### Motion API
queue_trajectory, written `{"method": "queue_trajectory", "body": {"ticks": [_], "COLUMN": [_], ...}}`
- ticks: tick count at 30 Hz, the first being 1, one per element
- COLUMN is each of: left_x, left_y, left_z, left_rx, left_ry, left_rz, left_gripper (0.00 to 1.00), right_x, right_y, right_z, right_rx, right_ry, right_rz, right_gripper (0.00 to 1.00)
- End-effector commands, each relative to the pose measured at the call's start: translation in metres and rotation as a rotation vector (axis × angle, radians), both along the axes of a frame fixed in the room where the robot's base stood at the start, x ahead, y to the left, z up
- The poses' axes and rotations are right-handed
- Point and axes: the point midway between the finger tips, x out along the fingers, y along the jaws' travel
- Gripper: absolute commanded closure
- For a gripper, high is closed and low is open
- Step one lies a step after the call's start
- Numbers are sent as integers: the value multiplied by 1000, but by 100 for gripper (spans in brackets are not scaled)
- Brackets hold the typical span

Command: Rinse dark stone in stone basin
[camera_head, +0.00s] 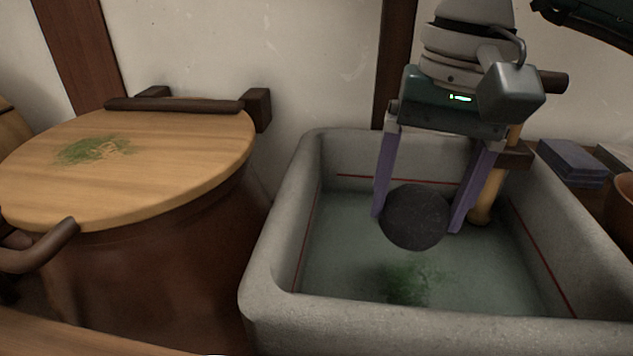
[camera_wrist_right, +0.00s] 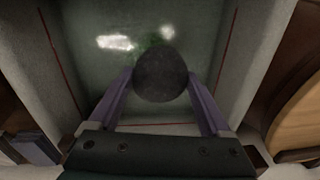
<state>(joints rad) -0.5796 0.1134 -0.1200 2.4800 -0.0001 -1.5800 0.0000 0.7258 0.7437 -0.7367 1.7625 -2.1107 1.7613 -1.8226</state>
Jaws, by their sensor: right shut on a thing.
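The dark stone (camera_head: 415,218) is round and dark grey. My right gripper (camera_head: 416,222) is shut on it, one purple finger on each side, and holds it inside the stone basin (camera_head: 268,262). The stone also shows between the fingers in the right wrist view (camera_wrist_right: 161,75). The basin is grey, with a red line along its inner walls and greenish water (camera_head: 340,262) in it. A green patch (camera_head: 408,282) shows in the water in front of the stone. I cannot tell whether the stone touches the water. My left gripper is not in view.
A wooden barrel with a round lid (camera_head: 190,165) stands left of the basin, with green crumbs (camera_head: 92,149) on the lid. A wooden spout or post (camera_head: 487,200) stands at the basin's back right. Dark folded cloths or slabs (camera_head: 572,163) lie right of the basin, near a brown pot (camera_head: 622,207).

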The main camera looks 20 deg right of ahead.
Motion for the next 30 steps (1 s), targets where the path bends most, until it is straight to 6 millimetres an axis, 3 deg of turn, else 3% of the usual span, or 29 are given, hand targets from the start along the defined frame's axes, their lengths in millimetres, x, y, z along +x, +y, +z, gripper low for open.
{"method": "queue_trajectory", "body": {"ticks": [19, 30], "left_x": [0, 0], "left_y": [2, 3], "left_z": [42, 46], "left_rx": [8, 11], "left_ry": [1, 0], "left_rz": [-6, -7], "left_gripper": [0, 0], "right_x": [1, 0], "right_y": [0, 0], "right_z": [60, 67], "right_rx": [0, 0], "right_ry": [-3, -1], "right_rz": [0, 0], "right_gripper": [100, 100]}}
